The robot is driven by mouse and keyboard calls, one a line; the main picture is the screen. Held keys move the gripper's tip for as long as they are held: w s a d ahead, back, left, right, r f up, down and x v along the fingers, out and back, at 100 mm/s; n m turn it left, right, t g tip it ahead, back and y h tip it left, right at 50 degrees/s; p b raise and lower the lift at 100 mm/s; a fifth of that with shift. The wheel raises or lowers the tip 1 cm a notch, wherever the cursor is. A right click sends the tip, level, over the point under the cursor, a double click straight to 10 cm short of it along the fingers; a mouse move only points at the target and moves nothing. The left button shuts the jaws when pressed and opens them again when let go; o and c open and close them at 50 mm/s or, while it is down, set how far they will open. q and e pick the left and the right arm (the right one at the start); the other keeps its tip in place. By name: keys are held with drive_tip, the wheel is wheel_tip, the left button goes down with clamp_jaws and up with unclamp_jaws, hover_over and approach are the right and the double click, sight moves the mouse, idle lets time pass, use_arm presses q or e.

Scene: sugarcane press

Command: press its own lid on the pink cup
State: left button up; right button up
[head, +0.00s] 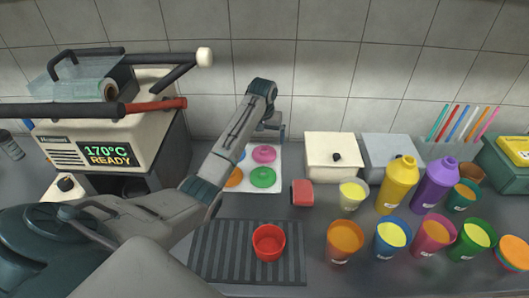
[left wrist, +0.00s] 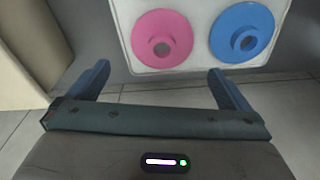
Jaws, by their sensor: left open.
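The pink cup (head: 433,234) stands upright on the counter at the right, among other filled cups, its top uncovered with orange contents showing. The pink lid (head: 264,154) lies flat on a white tray (head: 278,187); it also shows in the left wrist view (left wrist: 162,38), beside a blue lid (left wrist: 247,33). My left gripper (head: 272,132) is at the back, over the far side of the tray near the pink lid. In the left wrist view its two fingers (left wrist: 160,82) are spread with nothing between them. My right gripper is not in view.
Green (head: 262,177) and orange (head: 233,178) lids share the tray. A red cup (head: 268,243) stands on a dark ribbed mat (head: 222,250). The sealing machine (head: 110,130) is at left; yellow (head: 397,185) and purple (head: 434,186) bottles stand at right. A white box (head: 334,155) is near the tray.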

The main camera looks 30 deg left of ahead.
sight(264, 148)
use_arm(q)
drive_tip(key=shift+f, duration=0.45)
drive_tip(key=shift+f, duration=0.25)
wheel_tip(264, 148, down, 4)
drive_tip(key=shift+s+r+p, duration=0.15)
drive_tip(key=shift+p, duration=0.75)
drive_tip(key=shift+a+f, duration=0.1)
drive_tip(key=shift+f, duration=0.5)
drive_tip(key=c, duration=0.9)
